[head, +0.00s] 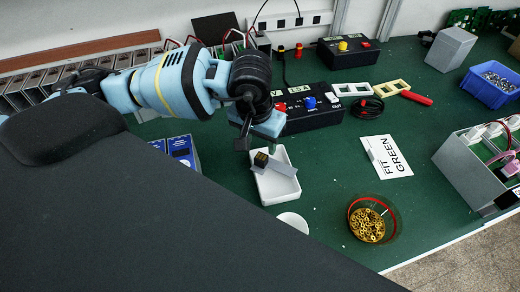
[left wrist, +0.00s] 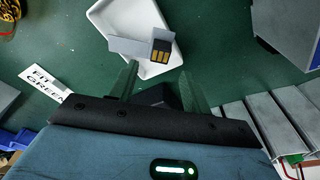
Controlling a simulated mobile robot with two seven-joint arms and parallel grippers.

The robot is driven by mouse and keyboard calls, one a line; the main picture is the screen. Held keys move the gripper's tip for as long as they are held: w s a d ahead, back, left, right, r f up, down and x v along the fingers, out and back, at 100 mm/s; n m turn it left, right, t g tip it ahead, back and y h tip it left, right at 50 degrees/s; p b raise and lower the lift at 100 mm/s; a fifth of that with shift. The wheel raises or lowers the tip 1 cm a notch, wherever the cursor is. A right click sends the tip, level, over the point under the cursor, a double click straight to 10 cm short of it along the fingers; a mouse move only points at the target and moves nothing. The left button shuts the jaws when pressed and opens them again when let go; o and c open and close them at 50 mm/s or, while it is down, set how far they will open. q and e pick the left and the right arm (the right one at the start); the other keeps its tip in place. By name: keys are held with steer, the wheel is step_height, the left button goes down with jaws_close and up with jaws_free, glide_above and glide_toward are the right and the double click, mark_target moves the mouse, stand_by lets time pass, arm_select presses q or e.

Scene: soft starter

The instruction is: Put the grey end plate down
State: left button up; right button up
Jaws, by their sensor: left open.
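The grey end plate (head: 284,169) lies tilted across the white tray (head: 279,192), partly over its rim. A small dark block with gold contacts (head: 261,159) is at the plate's left end. In the left wrist view the plate (left wrist: 128,47) and the block (left wrist: 160,50) show over the tray (left wrist: 108,12). I cannot tell whether plate and block are joined. My left gripper (head: 243,135) is open and empty, above and just behind the tray; its two fingers (left wrist: 158,82) are apart and clear of the plate. My right gripper is in neither view.
A black box with knobs (head: 310,108) stands behind the tray. A bowl of brass parts (head: 373,220), a white "FIT GREEN" card (head: 386,157) and a blue bin (head: 490,84) are to the right. Blue-fronted modules (head: 181,151) stand left. Green mat between tray and card is free.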

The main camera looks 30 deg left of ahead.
arm_select(q)
step_height(320, 180, up, 7)
steer(key=s, duration=0.1)
steer(key=shift+f, duration=0.2)
steer(key=shift+s, duration=0.1)
stand_by(0.4)
